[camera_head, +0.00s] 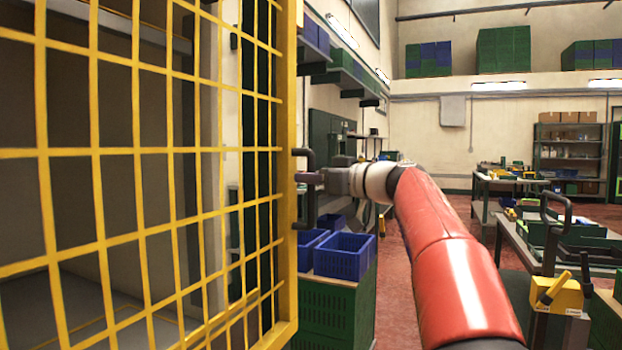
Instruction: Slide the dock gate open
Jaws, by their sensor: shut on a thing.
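The dock gate (289,110) is a yellow frame with a yellow wire grid, filling the left part of the view. A dark bar handle (304,153) sticks out from the right edge of its frame. My gripper (318,178) is at this handle, at the end of my red and white arm, which reaches in from the lower right. It is shut on the handle. The fingertips are small in the view and partly hidden by the gripper body. Dim grey panels and a floor show through the mesh behind the gate.
Blue crates (343,257) stand on a green crate stack (335,305) just right of the gate's lower edge. A workbench (510,235) and a yellow-bodied pallet jack (558,293) stand to the right. Red floor (395,270) shows between them. Shelves (568,150) stand at the back.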

